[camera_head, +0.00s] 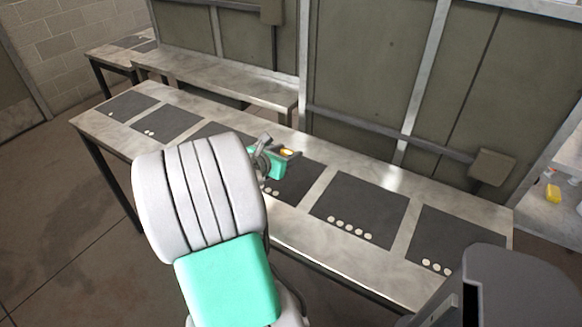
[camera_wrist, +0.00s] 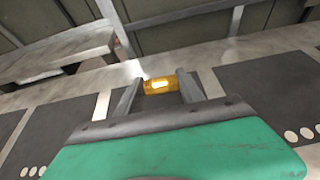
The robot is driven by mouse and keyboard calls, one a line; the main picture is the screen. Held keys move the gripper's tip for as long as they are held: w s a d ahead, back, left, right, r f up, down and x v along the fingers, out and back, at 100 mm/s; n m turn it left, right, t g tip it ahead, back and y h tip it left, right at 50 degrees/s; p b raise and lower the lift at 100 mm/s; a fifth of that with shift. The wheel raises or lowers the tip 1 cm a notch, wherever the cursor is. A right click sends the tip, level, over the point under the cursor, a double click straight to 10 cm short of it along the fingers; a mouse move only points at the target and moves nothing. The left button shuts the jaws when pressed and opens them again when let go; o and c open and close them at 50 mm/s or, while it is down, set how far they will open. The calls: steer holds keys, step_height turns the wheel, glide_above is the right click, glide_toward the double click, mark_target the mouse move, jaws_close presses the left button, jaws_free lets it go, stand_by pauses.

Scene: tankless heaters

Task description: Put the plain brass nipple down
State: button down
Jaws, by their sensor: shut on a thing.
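The plain brass nipple (camera_wrist: 160,86) is a short golden cylinder, held sideways between the two fingers of my gripper (camera_wrist: 160,88) in the wrist view. In the head view the nipple (camera_head: 288,153) shows as a small golden spot at the tip of my gripper (camera_head: 285,155), above the bench. My gripper is shut on it, over or near a dark mat (camera_head: 302,183) in the middle of the bench. My own arm hides part of that mat and the one to its left. I cannot tell the exact height above the bench.
The long bench (camera_head: 318,193) carries several dark mats marked with white dots, such as the right mats (camera_head: 360,208) and (camera_head: 455,236). The mats in view look empty. A panelled wall (camera_head: 370,70) stands behind. A yellow object (camera_head: 553,193) sits on a shelf at far right.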

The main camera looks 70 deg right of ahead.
mark_target(292, 172)
steer(key=d+f, duration=0.1)
steer(key=f, duration=0.1)
steer(key=d+f, duration=0.1)
steer(key=f, duration=0.1)
steer(key=d+f+b, duration=0.1)
steer(key=f, duration=0.1)
steer(key=shift+s+f, duration=0.15)
steer(key=shift+f, duration=0.25)
steer(key=c, duration=0.7)
jaws_free()
steer(key=shift+r, duration=0.1)
